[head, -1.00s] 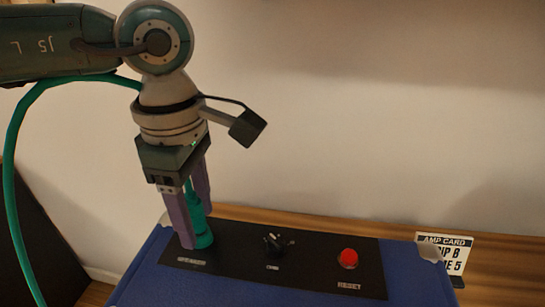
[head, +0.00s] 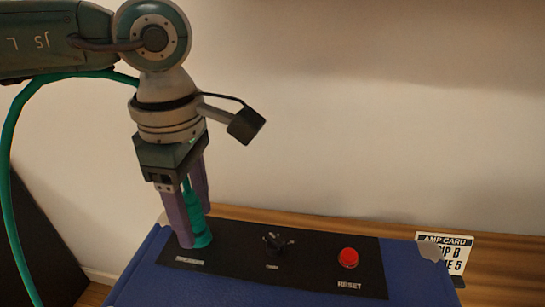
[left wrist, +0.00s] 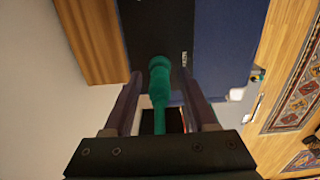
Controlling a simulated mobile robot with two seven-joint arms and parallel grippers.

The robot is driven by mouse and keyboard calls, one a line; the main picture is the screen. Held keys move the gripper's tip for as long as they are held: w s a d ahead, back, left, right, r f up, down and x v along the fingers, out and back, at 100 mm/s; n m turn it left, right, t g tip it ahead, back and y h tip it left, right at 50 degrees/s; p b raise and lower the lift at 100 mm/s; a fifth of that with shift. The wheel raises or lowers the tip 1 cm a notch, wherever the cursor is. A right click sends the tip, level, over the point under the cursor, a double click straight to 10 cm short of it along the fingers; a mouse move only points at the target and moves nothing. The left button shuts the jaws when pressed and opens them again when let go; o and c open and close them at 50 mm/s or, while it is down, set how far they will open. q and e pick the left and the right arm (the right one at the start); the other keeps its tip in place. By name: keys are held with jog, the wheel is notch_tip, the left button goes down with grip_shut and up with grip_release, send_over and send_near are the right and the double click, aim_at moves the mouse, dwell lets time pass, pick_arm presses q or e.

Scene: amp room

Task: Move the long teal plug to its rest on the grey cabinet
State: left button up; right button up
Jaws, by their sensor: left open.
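The long teal plug (head: 198,228) stands upright at the left end of the black panel, by a small label too blurred to read surely. My left gripper (head: 194,230) points down with its purple fingers open on either side of the plug. In the left wrist view the plug (left wrist: 160,80) shows between the two spread fingers, its lower end on the black panel. I cannot tell whether either finger touches it. A teal cable (head: 12,130) loops at the left and passes behind my arm. I cannot make out the grey cabinet. My right gripper is out of view.
The blue amp (head: 200,287) bears the black panel (head: 310,266), with a black knob (head: 275,242) and a red button marked RESET (head: 348,258). An AMP CARD sign (head: 455,262) stands at the right. A wooden surface and a pale wall lie behind. A patterned rug (left wrist: 300,90) shows right.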

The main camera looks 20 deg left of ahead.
aim_at(189, 192)
pick_arm(q)
grip_shut()
dwell(0.6)
jog(key=shift+r, duration=0.15)
dwell(0.7)
jog(key=shift+r+p, duration=2.3)
jog(key=shift+r, duration=0.55)
